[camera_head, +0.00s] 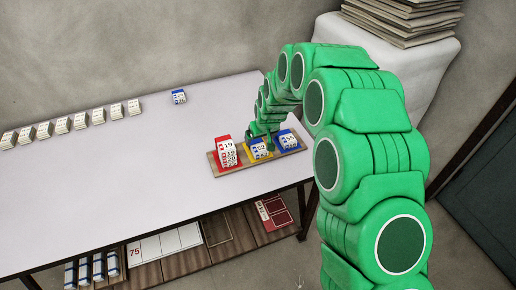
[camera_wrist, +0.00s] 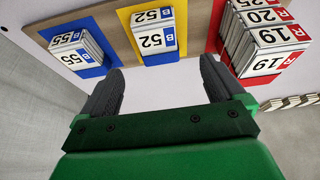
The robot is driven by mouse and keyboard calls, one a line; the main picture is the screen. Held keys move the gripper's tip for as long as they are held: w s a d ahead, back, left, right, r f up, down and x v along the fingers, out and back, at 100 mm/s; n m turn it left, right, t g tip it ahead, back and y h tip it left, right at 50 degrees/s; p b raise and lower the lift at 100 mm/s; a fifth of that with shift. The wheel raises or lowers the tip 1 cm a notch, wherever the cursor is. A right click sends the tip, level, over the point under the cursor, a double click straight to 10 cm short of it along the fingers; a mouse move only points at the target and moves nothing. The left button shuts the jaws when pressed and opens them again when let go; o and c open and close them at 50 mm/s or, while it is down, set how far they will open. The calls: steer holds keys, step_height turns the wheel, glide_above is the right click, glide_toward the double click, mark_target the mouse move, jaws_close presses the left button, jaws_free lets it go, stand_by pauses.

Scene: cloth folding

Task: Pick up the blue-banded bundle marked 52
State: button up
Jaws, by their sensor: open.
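The blue-banded bundle marked 52 (camera_head: 259,151) stands on the yellow pad of a wooden board on the table. In the wrist view the bundle (camera_wrist: 153,33) shows upside down, its blue "B" mark and 52 facing me. My gripper (camera_wrist: 160,78) is open and empty, its two dark fingers spread either side of the yellow pad's line, with the bundle beyond the fingertips. In the head view my green arm reaches down over the board, and the gripper (camera_head: 269,143) is close beside the bundle, partly hiding it. I cannot tell the exact gap.
A red-marked stack with 19 and 20 (camera_head: 228,153) stands on the red pad; a blue bundle, apparently 55 (camera_head: 287,139), on the blue pad. Both flank the 52 closely. Another blue bundle (camera_head: 178,97) and a row of white bundles (camera_head: 62,126) lie farther back. The table's middle is clear.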

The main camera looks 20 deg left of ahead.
mark_target(258, 146)
steer(key=shift+d+x, duration=0.1)
steer(key=shift+x, duration=1.8)
steer(key=shift+d+x, duration=0.15)
steer(key=shift+x, duration=1.75)
steer(key=shift+s, duration=0.1)
steer(key=c, duration=1.1)
